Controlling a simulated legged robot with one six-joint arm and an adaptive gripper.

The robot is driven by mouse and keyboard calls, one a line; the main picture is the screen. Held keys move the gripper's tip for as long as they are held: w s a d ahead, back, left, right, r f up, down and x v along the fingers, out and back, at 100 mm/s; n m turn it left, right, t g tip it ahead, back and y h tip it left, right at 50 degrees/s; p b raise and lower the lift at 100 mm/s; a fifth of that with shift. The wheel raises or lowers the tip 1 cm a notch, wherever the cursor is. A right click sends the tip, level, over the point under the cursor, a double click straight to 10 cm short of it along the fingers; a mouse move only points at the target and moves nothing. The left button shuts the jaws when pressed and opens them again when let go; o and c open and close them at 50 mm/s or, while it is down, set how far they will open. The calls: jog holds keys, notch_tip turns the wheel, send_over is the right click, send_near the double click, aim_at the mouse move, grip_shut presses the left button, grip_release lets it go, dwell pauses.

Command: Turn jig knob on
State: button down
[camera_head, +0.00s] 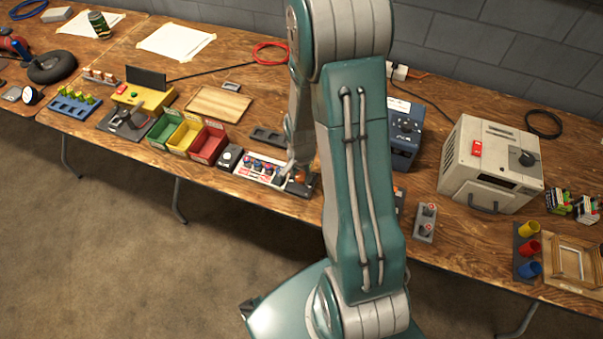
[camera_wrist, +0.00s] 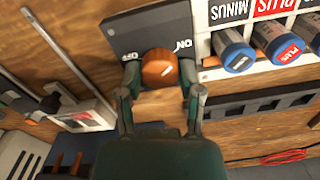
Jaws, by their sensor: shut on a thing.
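The jig knob (camera_wrist: 160,68) is round and orange-brown, on a dark plate (camera_wrist: 118,35) with white OFF and ON labels that look upside down in the wrist view. In the head view a bit of the knob (camera_head: 299,178) shows beside my arm, and my gripper there is mostly hidden.
Beside the plate is a white panel (camera_wrist: 258,72) with blue-capped cylinders labelled MINUS and PLUS. A dark slotted block (camera_wrist: 262,101) lies near my right finger. In the head view, coloured bins (camera_head: 186,137) stand to the left and a beige machine (camera_head: 490,165) to the right.

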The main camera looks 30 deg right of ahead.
aim_at(300, 176)
jog(key=shift+s+a+f+m, duration=0.1)
jog(key=shift+s+m, duration=0.05)
jog(key=shift+m, duration=0.45)
jog(key=shift+c, duration=1.3)
grip_release()
jog(key=shift+a, duration=0.1)
notch_tip(300, 176, up, 12)
jog(key=shift+w, duration=0.2)
